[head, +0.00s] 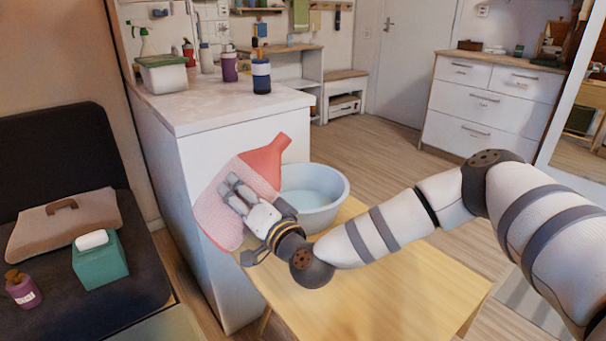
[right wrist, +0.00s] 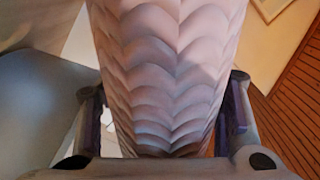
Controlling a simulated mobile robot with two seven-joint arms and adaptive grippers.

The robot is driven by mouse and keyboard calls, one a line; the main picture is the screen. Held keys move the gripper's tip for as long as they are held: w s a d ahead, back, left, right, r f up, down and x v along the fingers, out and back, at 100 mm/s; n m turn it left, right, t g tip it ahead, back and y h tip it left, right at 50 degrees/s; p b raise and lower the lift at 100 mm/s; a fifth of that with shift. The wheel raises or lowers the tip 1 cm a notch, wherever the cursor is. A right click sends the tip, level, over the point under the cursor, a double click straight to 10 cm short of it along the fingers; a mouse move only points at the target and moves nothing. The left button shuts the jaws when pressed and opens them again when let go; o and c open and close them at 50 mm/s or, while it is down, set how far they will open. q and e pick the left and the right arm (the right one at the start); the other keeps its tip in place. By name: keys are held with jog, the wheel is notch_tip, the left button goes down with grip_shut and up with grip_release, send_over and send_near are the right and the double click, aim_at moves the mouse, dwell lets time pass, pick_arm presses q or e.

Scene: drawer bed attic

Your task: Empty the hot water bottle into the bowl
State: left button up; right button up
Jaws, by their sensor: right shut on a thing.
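The hot water bottle (head: 222,215) has a pink patterned cover and a red neck (head: 270,155). It is tilted, with its neck pointing up and to the right. My right gripper (head: 236,192) is shut on its body, and the cover (right wrist: 170,75) fills the right wrist view between the fingers. The light blue bowl (head: 322,212) stands on the wooden table, right behind the bottle; part of its left side is hidden by the bottle and my gripper. The neck is at the bowl's far left, near the rim in the picture. My left gripper is not in view.
The wooden table (head: 375,285) is clear in front of the bowl. A white cabinet (head: 225,125) with bottles and a lidded tub (head: 165,76) on top stands behind. A dark seat (head: 130,265) with a tissue box (head: 100,262) is at left.

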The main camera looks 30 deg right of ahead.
aim_at(259, 159)
jog(key=r, duration=0.1)
jog(key=r+p, duration=0.1)
jog(key=r, duration=0.2)
jog(key=shift+d+n, duration=0.25)
jog(key=shift+n, duration=0.15)
jog(key=n+p, duration=0.1)
jog(key=d+n+p, duration=0.1)
jog(key=n, duration=0.1)
jog(key=n+p, duration=0.1)
jog(key=shift+w+d+r, duration=0.15)
jog(key=shift+d+r, duration=0.1)
jog(key=shift+d, duration=0.05)
jog(key=r+n+p, duration=0.1)
jog(key=r+p, duration=0.1)
jog(key=d+r+n+p, duration=0.1)
jog(key=r+n+p, duration=0.1)
jog(key=shift+r, duration=0.3)
jog(key=shift+d+r+n, duration=0.1)
jog(key=shift+r+n, duration=0.05)
jog(key=shift+n, duration=0.25)
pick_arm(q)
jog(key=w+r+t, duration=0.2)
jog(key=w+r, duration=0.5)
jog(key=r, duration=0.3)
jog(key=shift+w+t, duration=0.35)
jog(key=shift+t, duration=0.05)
pick_arm(e)
jog(key=shift+d+f+n, duration=0.35)
jog(key=shift+f+n, duration=0.35)
jog(key=shift+n, duration=0.2)
